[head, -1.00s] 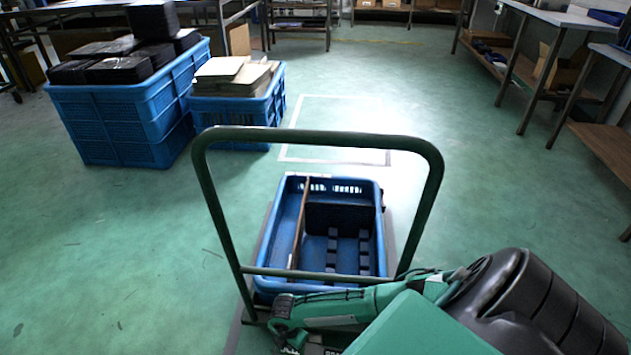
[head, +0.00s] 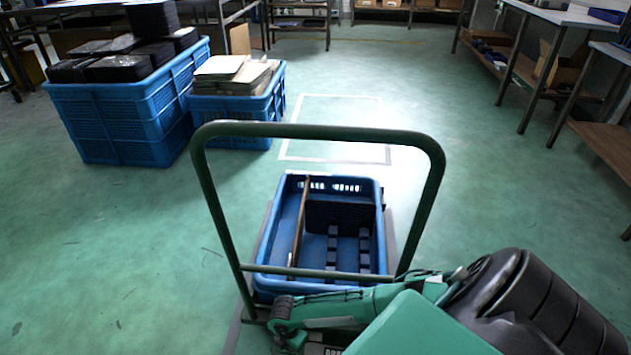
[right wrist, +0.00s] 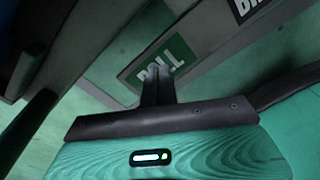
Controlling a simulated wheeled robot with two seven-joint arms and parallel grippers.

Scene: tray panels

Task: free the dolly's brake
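The dolly's green tube handle (head: 318,130) stands upright in the middle of the head view, with the dolly's deck (head: 262,222) partly showing behind it. My right arm reaches in from the right to the foot of the handle. In the right wrist view, my right gripper's dark fingers (right wrist: 157,86) are together, in front of a green label (right wrist: 160,64) that seems to read "ROLL". A second dark label (right wrist: 247,8) is cut off at the top edge. I cannot make out the brake pedal, or whether the fingers touch anything. My left gripper is not in view.
A blue crate (head: 380,240) with a divider and dark pieces rides on the dolly. Blue crates with black packs (head: 120,125) and with cardboard (head: 235,112) stand at the back left. Workbenches (head: 560,18) line the right. The floor beyond the dolly is clear.

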